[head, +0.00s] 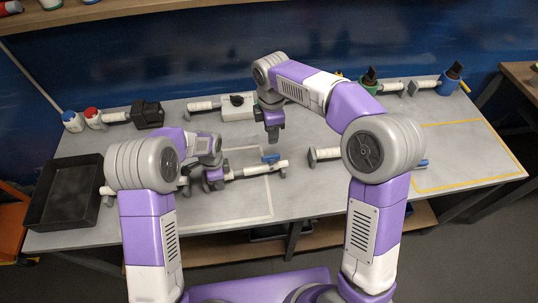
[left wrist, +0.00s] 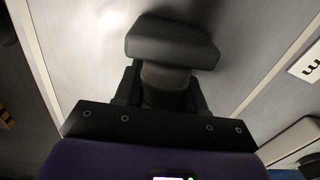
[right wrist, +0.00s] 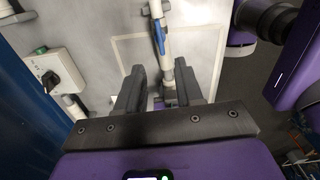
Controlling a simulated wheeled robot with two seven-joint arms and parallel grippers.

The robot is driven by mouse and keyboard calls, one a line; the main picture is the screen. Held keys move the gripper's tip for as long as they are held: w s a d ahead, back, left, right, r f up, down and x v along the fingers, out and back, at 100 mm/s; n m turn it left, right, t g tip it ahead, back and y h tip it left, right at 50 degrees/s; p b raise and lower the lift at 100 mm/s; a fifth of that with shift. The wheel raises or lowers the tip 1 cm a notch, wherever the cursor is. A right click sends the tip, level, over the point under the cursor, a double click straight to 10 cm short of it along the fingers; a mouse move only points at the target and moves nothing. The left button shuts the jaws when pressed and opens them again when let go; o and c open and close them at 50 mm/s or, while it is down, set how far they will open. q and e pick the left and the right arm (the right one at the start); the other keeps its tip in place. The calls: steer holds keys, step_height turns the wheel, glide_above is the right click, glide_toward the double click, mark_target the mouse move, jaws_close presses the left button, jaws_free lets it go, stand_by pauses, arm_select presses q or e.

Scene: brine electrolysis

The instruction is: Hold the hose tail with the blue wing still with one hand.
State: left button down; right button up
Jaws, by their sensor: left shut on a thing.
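The hose tail with the blue wing (head: 270,158) is a white tube lying level on the table, its wing on top. It also shows in the right wrist view (right wrist: 158,36), running down between my right fingers as seen. My left gripper (head: 213,182) is at the tube's left end. In the left wrist view it is shut on a dark grey piece (left wrist: 172,42) with a round neck; I cannot tell how this piece joins the tube. My right gripper (head: 274,138) is open and empty, pointing down above the tube. It also shows in the right wrist view (right wrist: 158,88).
A black tray (head: 48,222) stands at the left. A white switch box (head: 238,106) is behind the hose tail. Another white tube (head: 325,153) lies right of it, partly behind my right arm. A yellow outlined area (head: 470,150) at the right is clear.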

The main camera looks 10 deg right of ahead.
mark_target(271, 156)
step_height(271, 156, down, 12)
steer(key=shift+r, duration=0.1)
stand_by(0.5)
steer(key=shift+c, duration=0.3)
jaws_close()
